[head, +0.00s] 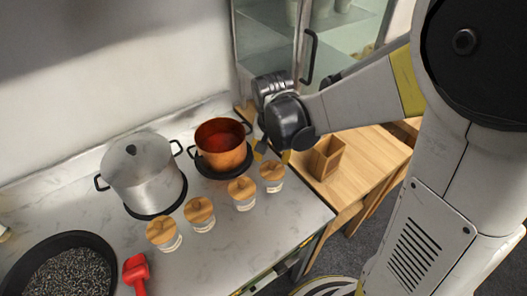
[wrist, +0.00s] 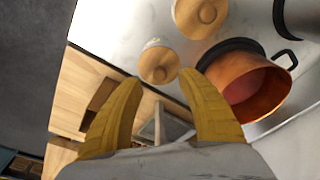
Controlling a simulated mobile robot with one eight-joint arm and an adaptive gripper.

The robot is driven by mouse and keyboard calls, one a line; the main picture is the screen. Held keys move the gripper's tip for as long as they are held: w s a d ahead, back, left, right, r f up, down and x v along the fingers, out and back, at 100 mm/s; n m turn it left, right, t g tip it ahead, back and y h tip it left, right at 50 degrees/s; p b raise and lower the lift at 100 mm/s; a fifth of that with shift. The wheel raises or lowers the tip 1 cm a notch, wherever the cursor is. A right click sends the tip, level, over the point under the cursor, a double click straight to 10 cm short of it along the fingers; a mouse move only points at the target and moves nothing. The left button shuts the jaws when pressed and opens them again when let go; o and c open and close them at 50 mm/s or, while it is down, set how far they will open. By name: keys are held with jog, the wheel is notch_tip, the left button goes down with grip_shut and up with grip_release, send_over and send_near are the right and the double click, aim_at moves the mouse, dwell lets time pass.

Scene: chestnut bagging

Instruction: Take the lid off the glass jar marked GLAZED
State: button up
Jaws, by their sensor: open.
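Several small glass jars with round wooden lids stand in a slanting row on the marble counter in the head view: the first (head: 164,235) at left, then a second (head: 200,213), a third (head: 242,192), and the rightmost (head: 271,176). Their labels are too small to read, so I cannot tell which is GLAZED. My gripper (head: 273,153) is open above and behind the rightmost jar, apart from it. In the wrist view, the yellow fingers (wrist: 160,85) are spread and empty, with one knobbed lid (wrist: 158,66) just beyond the tips and another lid (wrist: 200,15) farther off.
A copper pot (head: 222,153) with red contents stands close left of my gripper. A lidded steel pot (head: 145,172), a dark pan (head: 60,268) and a red-handled object (head: 136,272) are further left. A wooden box (head: 326,157) sits on the right-hand wooden surface. A glass cabinet (head: 270,45) stands behind.

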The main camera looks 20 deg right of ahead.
aim_at(273, 163)
jog(key=f, duration=0.1)
jog(key=f+b, duration=0.1)
jog(key=f, duration=0.1)
jog(key=w+f+b, duration=0.1)
jog(key=f, duration=0.1)
jog(key=shift+d, duration=0.35)
grip_shut()
